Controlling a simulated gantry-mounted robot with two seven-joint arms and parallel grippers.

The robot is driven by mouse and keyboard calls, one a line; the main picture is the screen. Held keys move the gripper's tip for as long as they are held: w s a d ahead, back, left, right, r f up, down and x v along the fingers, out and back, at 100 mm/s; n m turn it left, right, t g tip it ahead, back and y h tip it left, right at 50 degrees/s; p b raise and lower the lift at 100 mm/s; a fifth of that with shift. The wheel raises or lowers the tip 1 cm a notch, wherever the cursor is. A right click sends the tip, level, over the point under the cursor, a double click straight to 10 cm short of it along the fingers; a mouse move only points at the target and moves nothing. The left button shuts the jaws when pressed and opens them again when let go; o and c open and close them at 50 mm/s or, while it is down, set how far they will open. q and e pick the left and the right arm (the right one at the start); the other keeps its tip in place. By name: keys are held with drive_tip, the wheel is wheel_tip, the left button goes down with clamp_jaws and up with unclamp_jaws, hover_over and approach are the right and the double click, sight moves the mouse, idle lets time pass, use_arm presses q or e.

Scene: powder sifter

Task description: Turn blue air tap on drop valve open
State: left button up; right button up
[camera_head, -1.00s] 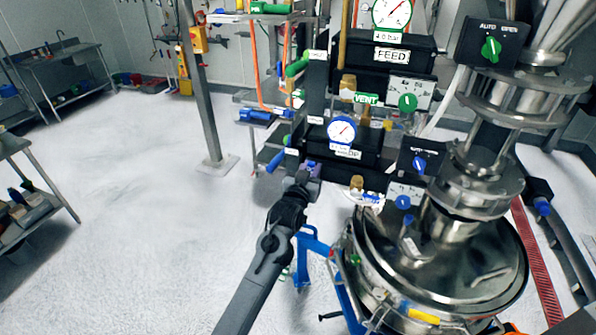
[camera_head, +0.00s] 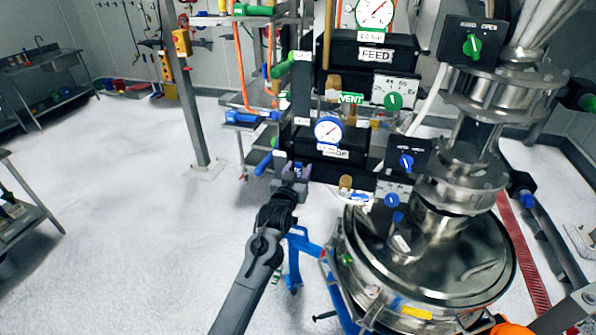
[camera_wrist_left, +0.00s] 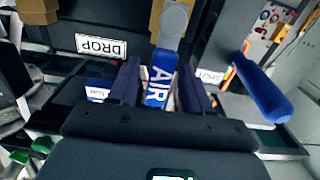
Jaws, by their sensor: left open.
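The blue air tap lettered AIR (camera_wrist_left: 158,86) stands between the two fingers of my left gripper (camera_wrist_left: 160,90) in the left wrist view. The fingers are open, one on each side of it; I cannot tell whether either touches it. In the head view my left gripper (camera_head: 293,178) is at the lower left of the black drop valve block, below its blue-rimmed gauge (camera_head: 328,130). The fingers partly hide the tap there. The DROP plate (camera_wrist_left: 101,46) appears upside down in the left wrist view. My right gripper is out of view.
Another blue handle (camera_wrist_left: 262,92) sticks out beside the gripper. The black feed block (camera_head: 372,55) is above, with a green VENT label (camera_head: 351,98). The steel sifter vessel (camera_head: 440,255) stands to the right.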

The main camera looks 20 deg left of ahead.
use_arm(q)
drive_tip(key=s+d+b, duration=0.1)
drive_tip(key=s, duration=0.9)
drive_tip(key=shift+s+b, duration=0.4)
